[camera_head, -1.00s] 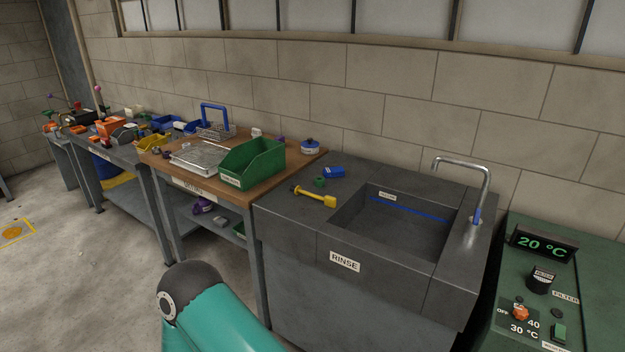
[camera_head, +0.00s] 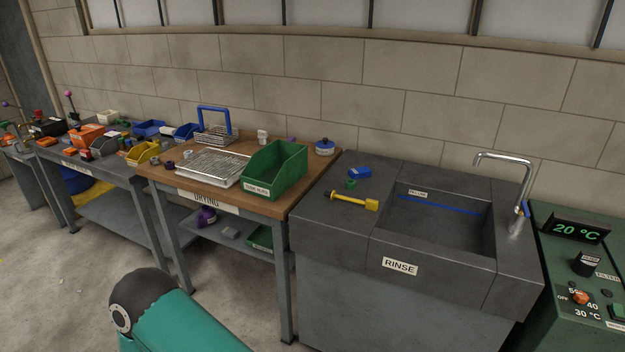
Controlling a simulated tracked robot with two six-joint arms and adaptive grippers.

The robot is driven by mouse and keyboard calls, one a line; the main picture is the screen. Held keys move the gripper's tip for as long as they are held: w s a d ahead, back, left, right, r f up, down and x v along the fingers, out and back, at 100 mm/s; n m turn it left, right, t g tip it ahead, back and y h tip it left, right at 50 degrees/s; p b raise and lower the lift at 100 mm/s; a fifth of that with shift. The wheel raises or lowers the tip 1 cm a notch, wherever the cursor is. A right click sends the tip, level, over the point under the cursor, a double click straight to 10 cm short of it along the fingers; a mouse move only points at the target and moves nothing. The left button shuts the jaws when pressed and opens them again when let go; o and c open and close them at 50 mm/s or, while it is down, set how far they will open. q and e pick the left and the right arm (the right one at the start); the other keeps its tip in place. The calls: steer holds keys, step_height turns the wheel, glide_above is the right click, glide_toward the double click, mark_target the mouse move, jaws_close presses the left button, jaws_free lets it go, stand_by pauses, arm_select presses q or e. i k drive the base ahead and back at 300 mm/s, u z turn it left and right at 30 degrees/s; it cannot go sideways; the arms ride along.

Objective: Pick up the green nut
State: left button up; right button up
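A small green nut (camera_head: 350,185) lies on the grey top of the rinse sink unit (camera_head: 318,207), left of the basin. It sits just behind a yellow brush-like tool (camera_head: 355,201) and in front of a blue block (camera_head: 360,173), close to both. A teal and black link of my own arm shows at the bottom left, well in front of the benches. Neither gripper shows in the view.
The sink basin (camera_head: 440,228) and its tap (camera_head: 518,185) are right of the nut. A green bin (camera_head: 275,172) and a wire tray (camera_head: 207,168) stand on the wooden drying table to the left. A green machine (camera_head: 585,265) stands far right.

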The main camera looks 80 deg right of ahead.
mark_target(350, 185)
steer(key=u, duration=0.15)
steer(key=i, duration=1.3)
steer(key=z, duration=2.2)
steer(key=i, duration=0.15)
steer(key=z, duration=2.15)
steer(key=k, duration=0.5)
steer(key=z, duration=0.2)
steer(key=i, duration=1.55)
steer(key=u, duration=0.35)
